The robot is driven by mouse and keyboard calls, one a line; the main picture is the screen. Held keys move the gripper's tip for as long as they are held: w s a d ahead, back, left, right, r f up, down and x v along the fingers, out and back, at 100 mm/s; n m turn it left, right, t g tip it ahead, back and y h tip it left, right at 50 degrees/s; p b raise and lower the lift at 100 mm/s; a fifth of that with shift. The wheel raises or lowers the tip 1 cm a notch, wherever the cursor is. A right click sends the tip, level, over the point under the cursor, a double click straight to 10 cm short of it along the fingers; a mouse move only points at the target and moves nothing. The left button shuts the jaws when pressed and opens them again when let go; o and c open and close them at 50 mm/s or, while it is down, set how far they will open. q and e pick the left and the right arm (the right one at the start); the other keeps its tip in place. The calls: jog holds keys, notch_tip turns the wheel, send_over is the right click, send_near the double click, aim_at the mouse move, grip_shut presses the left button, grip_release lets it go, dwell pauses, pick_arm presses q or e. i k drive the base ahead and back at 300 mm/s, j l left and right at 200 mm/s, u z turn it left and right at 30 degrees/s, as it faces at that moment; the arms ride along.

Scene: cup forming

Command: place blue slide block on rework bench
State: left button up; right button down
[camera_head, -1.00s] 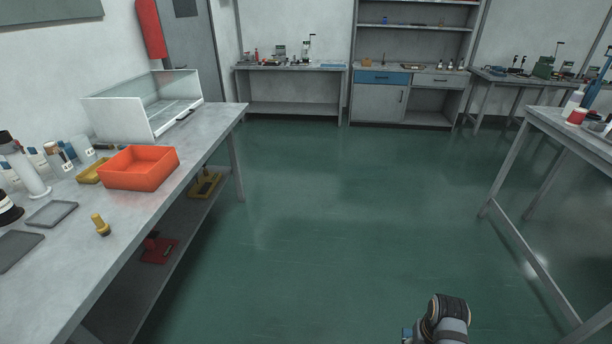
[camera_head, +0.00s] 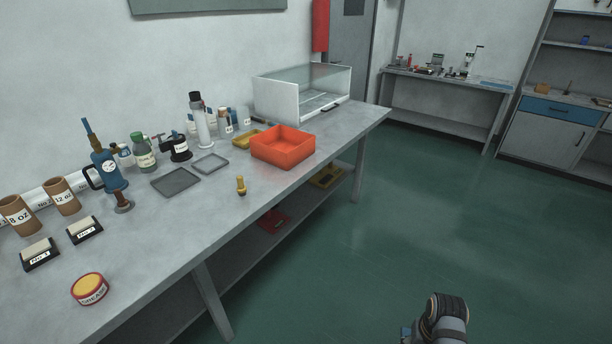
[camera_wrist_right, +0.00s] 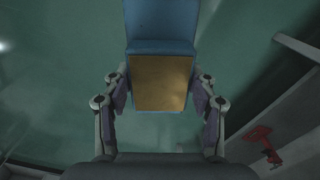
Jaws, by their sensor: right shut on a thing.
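The blue slide block (camera_wrist_right: 162,27) shows in the right wrist view, blue at the top with a brown-gold lower face. My right gripper (camera_wrist_right: 160,95) is shut on it, one finger at each side. In the head view only part of my right arm shows at the bottom edge, with a small blue bit beside it. A long grey bench (camera_head: 215,207) runs along the wall at left; no label shows whether it is the rework bench. The held block is away from this bench, over the floor. My left gripper is out of view.
The bench carries an orange bin (camera_head: 283,148), a yellow plunger-like piece (camera_head: 241,186), grey trays (camera_head: 176,181), a grease tin (camera_head: 90,289) and a clear-fronted case (camera_head: 300,92). Bare top lies along its front edge. Another bench (camera_head: 440,83) stands at the back. The green floor is clear.

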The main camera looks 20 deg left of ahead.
aim_at(175, 228)
jog(key=u, duration=2.15)
